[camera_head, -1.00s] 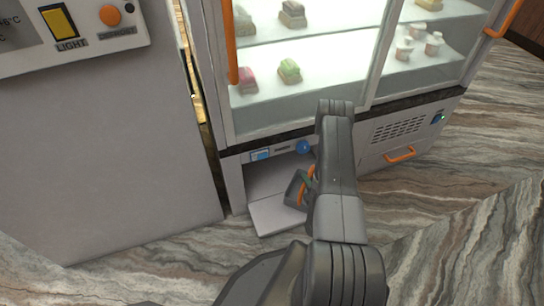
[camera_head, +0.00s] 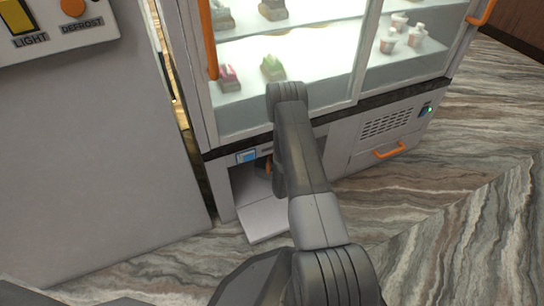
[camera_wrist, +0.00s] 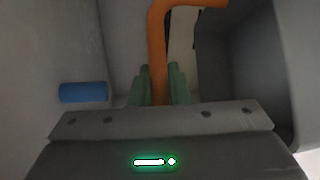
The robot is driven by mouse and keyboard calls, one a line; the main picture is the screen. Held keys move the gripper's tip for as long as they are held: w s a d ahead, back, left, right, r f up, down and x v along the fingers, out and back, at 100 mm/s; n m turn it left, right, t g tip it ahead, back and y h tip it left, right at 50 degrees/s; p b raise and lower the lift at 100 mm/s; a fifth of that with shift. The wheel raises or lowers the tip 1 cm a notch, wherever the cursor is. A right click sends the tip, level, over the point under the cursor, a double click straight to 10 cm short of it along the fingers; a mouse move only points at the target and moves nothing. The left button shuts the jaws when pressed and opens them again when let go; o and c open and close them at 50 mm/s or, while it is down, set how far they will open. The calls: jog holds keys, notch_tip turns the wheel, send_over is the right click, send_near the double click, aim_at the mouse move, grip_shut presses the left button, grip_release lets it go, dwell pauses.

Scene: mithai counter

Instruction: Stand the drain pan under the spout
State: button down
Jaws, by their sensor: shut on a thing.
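In the wrist view, my gripper (camera_wrist: 160,82) has its green fingers shut on an upright orange handle. The dark grey drain pan (camera_wrist: 238,70) with this handle fills the right side of that view. In the head view my arm covers the gripper and most of the pan; a sliver of orange shows beside my arm, inside the open bay at the base of the display case (camera_head: 262,142). A blue cylinder (camera_wrist: 83,92) shows left of the fingers; I cannot tell whether it is the spout. The pan's contact with the bay floor is hidden.
A pale flap (camera_head: 262,220) lies lowered in front of the bay. A vented panel with an orange handle (camera_head: 388,150) is to the right. A grey cabinet (camera_head: 90,150) stands close on the left. The marbled floor in front is clear.

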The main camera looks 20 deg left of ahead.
jog(key=shift+w+a, duration=0.3)
jog(key=shift+a, duration=0.05)
notch_tip(320, 180, down, 4)
jog(key=shift+a+r+b, duration=0.1)
jog(key=shift+r+b, duration=0.1)
jog(key=shift+b, duration=1)
jog(key=shift+r, duration=0.1)
jog(key=c, duration=1.4)
grip_release()
jog(key=shift+p+v, duration=2.35)
jog(key=shift+v, duration=3.65)
